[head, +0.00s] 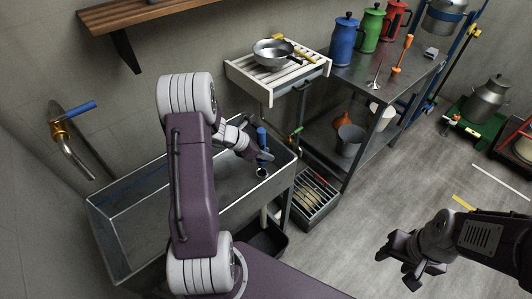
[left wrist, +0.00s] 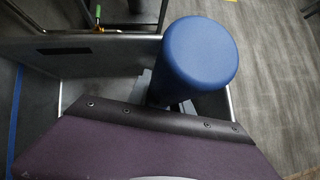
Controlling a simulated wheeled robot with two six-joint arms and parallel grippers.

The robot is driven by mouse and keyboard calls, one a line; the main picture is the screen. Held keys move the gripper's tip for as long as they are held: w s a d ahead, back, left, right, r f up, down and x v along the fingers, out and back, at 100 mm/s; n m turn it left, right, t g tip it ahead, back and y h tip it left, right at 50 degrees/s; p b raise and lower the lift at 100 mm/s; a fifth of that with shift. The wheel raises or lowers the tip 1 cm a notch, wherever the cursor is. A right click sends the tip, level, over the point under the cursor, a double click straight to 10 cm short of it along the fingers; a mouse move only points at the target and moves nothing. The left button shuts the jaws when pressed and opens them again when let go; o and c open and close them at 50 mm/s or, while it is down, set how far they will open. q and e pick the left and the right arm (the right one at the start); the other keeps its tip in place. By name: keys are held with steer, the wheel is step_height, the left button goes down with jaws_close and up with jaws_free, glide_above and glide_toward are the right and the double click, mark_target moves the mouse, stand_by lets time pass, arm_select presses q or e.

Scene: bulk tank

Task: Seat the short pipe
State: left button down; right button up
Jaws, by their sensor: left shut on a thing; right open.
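A short pipe with a blue cylindrical top (head: 262,135) stands roughly upright in my left gripper (head: 262,156), which is shut on it over the right end of the metal sink (head: 128,245). In the left wrist view the blue round end (left wrist: 200,52) of the pipe faces the camera. A dark round opening with a pale rim (head: 262,173) shows just below the gripper. I cannot tell whether it is the drain or the pipe's lower end, nor whether the pipe touches the sink. My right gripper (head: 408,272) is open and empty above the floor at the lower right.
A wall tap with a blue handle (head: 80,109) is at the left. A slatted white rack (head: 285,80) with a steel pan (head: 273,52) hangs behind the sink. A steel table (head: 385,68) holds blue, green and red cans. A grated box (head: 316,203) stands right of the sink.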

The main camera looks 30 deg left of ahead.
arm_select(q)
steer(key=shift+f+b, duration=2.05)
steer(key=shift+f, duration=0.5)
steer(key=shift+f+b, duration=1.4)
steer(key=shift+f, duration=0.15)
steer(key=c, duration=1.1)
jaws_free()
steer(key=shift+r, duration=0.1)
steer(key=shift+p+v, duration=1.7)
steer(key=shift+v, duration=2.8)
